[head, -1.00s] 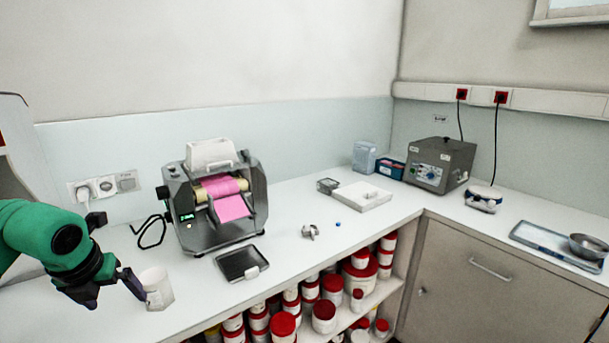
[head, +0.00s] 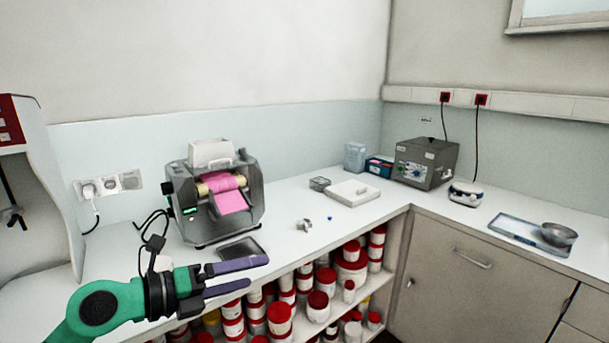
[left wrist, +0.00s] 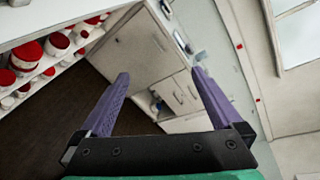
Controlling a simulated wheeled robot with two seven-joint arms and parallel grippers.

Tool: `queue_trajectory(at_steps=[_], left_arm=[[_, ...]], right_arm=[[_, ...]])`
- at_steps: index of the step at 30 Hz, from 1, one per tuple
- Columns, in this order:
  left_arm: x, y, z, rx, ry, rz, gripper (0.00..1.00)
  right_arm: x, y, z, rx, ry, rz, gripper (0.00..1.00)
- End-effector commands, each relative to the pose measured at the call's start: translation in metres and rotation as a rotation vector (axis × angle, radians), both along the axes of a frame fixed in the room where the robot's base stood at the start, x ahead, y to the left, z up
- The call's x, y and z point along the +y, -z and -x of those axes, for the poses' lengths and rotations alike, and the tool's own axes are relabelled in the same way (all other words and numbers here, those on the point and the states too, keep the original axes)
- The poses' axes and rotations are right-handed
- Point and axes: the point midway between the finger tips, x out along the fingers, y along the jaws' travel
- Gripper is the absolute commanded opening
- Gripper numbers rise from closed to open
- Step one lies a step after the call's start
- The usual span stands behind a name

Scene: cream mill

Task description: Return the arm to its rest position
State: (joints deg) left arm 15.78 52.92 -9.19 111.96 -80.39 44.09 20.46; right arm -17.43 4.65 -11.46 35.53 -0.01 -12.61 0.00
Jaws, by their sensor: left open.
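My left arm comes in from the lower left in the head view, with its green link low in the picture. My left gripper (head: 258,273) is open, its two purple fingers pointing right in front of the counter's front edge. Nothing is between the fingers; the left wrist view also shows the gripper (left wrist: 160,85) spread and empty, facing the cabinets and dark floor. A white cup (head: 162,262) on the counter is mostly hidden behind my arm. My right gripper is not in view.
The counter (head: 290,230) holds a mill with a pink sheet (head: 230,195), a dark tray (head: 240,248) and a white slab (head: 352,192). Red-lidded jars (head: 318,305) fill the shelf below. A grey device (head: 427,162) and metal bowl (head: 558,235) stand right.

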Motion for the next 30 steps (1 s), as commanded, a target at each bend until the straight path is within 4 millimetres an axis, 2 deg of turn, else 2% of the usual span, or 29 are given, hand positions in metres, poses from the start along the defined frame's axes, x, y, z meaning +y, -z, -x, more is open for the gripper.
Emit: queue_trajectory(at_steps=[1,2,3,4,5,6,8,9,10,11,12,14,15,18,21,24,28,29,30], left_arm=[[-0.013,-0.023,0.003,-0.024,-0.026,0.218,1.00],[-0.012,-0.040,0.002,-0.033,-0.065,0.363,1.00],[-0.002,-0.058,-0.002,-0.032,-0.141,0.552,1.00],[0.012,-0.066,-0.007,-0.020,-0.212,0.687,1.00],[0.029,-0.069,-0.012,0.003,-0.297,0.817,1.00],[0.057,-0.063,-0.019,0.050,-0.425,0.975,1.00],[0.100,-0.034,-0.026,0.153,-0.652,1.178,1.00],[0.125,-0.005,-0.025,0.240,-0.808,1.280,1.00],[0.140,0.020,-0.022,0.309,-0.919,1.338,1.00],[0.152,0.045,-0.017,0.379,-1.024,1.380,1.00],[0.163,0.078,-0.007,0.475,-1.156,1.420,1.00],[0.171,0.123,0.012,0.614,-1.328,1.448,1.00],[0.172,0.149,0.026,0.703,-1.426,1.451,1.00],[0.167,0.201,0.063,0.900,-1.620,1.427,1.00],[0.156,0.237,0.099,1.077,-1.769,1.373,1.00],[0.142,0.265,0.136,1.247,-1.885,1.302,1.00],[0.120,0.288,0.183,1.458,-2.004,1.187,1.00],[0.118,0.296,0.187,1.485,-2.021,1.164,1.00],[0.118,0.314,0.182,1.479,-2.027,1.158,1.00]], right_arm=[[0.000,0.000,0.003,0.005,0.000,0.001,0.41],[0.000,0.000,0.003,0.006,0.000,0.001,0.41],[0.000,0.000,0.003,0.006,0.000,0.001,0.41],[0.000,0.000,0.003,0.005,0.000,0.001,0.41],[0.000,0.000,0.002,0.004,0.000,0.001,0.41],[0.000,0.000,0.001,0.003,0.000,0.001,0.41],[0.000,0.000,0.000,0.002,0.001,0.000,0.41],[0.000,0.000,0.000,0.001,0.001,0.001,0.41],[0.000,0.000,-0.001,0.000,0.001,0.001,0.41],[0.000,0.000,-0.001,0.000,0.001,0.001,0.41],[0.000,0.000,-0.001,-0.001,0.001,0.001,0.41],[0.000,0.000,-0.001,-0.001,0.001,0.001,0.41],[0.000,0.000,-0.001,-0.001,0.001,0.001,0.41],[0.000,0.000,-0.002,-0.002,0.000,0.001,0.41],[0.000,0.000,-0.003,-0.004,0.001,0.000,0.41],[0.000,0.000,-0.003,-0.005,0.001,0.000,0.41],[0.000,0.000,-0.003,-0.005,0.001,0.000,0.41],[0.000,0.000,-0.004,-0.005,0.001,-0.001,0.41],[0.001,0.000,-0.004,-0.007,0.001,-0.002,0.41]])
